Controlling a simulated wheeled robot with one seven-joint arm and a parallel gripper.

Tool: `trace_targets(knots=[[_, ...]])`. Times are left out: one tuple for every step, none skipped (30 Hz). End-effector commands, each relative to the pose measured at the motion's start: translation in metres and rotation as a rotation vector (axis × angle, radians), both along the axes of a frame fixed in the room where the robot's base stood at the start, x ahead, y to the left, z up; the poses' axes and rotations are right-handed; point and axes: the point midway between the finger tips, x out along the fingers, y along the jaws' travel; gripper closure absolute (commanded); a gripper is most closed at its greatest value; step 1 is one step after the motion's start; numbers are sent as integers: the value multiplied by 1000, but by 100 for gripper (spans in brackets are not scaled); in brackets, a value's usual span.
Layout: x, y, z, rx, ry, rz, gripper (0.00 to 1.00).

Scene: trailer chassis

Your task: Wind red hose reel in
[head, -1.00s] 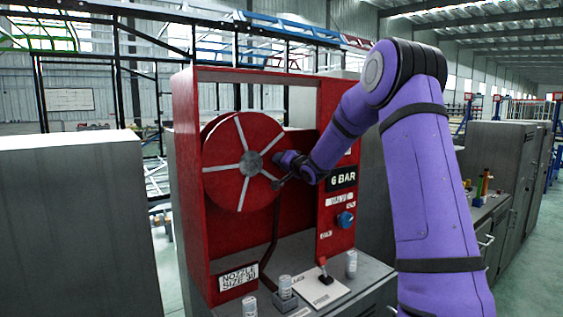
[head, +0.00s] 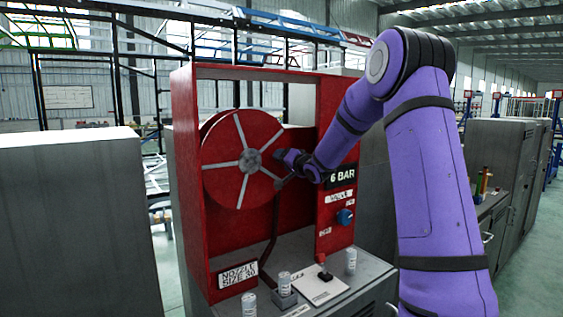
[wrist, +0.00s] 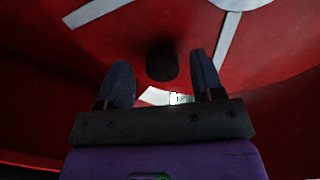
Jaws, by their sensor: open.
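The red hose reel (head: 226,178) is a round red disc with grey spokes and a grey hub, set in a tall red frame. A dark round knob (wrist: 162,62) stands between the fingertips, with a gap visible on both sides. Part of the hub (wrist: 240,2) and two spokes show above. My arm hides part of the frame's right side.
The frame's right panel has a 6 BAR sign (head: 342,175) and a blue knob (head: 345,216). A lever plate (head: 318,290) and several small cans stand on the grey bench top (head: 350,285) below. A grey cabinet (head: 75,220) stands at the left.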

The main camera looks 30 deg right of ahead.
Motion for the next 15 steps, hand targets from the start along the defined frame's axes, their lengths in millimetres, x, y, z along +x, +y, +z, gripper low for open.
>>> trace_targets(knots=[[-10, -1, 1, -1, 1, -2, 39], [-16, -2, 2, -1, 1, -3, 39], [-24, -2, 2, -2, 1, -2, 39], [-30, -2, 2, -3, 1, -2, 39], [-36, -2, 2, -2, 2, -2, 39], [-43, -2, 2, -2, 1, -3, 39], [-49, -3, 3, -2, 1, -3, 39], [-54, -3, 3, -1, 1, -3, 39], [-60, -3, 2, 0, 3, -3, 39], [-65, -3, 3, -1, 2, -2, 39], [-69, -3, 3, -1, 1, -1, 39], [-74, -3, 3, -1, 2, -1, 39], [-77, -3, 3, -1, 1, -1, 39], [-79, -4, 3, -1, 1, -1, 39], [-83, -4, 3, -1, 2, -2, 39]])
